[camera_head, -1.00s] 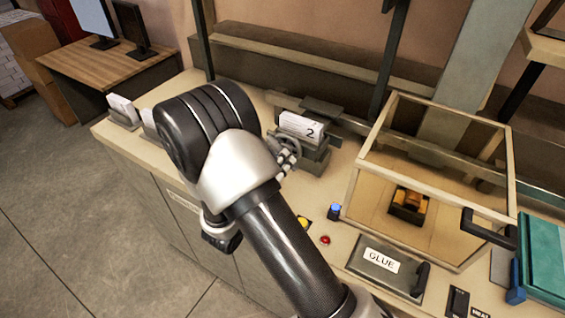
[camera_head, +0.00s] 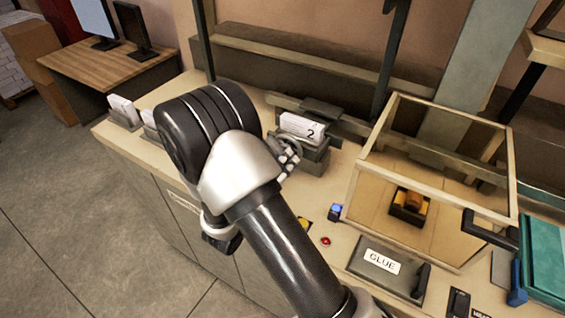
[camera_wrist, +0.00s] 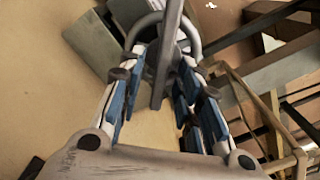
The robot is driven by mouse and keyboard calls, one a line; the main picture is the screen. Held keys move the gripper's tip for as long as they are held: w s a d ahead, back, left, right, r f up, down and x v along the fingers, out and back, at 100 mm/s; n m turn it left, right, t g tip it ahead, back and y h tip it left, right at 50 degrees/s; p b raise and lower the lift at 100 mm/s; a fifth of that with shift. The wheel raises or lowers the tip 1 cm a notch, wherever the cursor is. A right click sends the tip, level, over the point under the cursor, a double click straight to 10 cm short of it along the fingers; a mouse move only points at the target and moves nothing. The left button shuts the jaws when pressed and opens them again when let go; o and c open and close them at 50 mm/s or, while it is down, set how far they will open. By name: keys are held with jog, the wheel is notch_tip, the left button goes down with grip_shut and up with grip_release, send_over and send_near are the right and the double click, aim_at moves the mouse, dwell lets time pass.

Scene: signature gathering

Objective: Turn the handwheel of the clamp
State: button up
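The clamp (camera_head: 315,158) stands on the workbench and holds a stack of sheets (camera_head: 302,128) marked "2". Its grey ring-shaped handwheel (camera_head: 298,142) faces my arm. In the wrist view the handwheel rim (camera_wrist: 133,32) curves around the fingertips, and a grey bar (camera_wrist: 162,65) runs between the fingers. My gripper (camera_wrist: 162,62) has blue-padded fingers, spread apart with a visible gap on both sides of the bar. Its fingertips are at the wheel; whether they touch the rim is unclear. In the head view my arm hides most of the gripper.
A glass-sided box (camera_head: 347,215) with a wooden frame stands to the right of the clamp. A glue container (camera_head: 365,250), a red button (camera_head: 325,241) and a blue-topped item (camera_head: 335,211) are near the front edge. More paper stacks (camera_head: 122,108) stand at the left end.

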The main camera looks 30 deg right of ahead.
jog(key=v, duration=1.2)
dwell(0.3)
jog(key=s+d+r+m+g+y+b, duration=0.1)
jog(key=s+d+r+m+g+y, duration=0.2)
jog(key=s+m+g, duration=0.45)
jog(key=s+d+r+m+g+y, duration=0.2)
jog(key=s+d+r+m+g, duration=0.15)
jog(key=s+d+m, duration=0.55)
jog(key=s+a+r+m+t+y, duration=0.1)
jog(key=a+r+m+t+y, duration=0.1)
jog(key=a+m+y, duration=0.3)
jog(key=s+a+r+m+t+y+b, duration=0.1)
jog(key=s+a+r+m+t+y, duration=0.1)
jog(key=a+m+y, duration=0.3)
jog(key=a+m+t, duration=0.1)
jog(key=a+m, duration=0.2)
jog(key=m, duration=0.4)
jog(key=shift+s+r+t, duration=0.2)
jog(key=shift+r+t, duration=0.15)
jog(key=shift+t, duration=0.05)
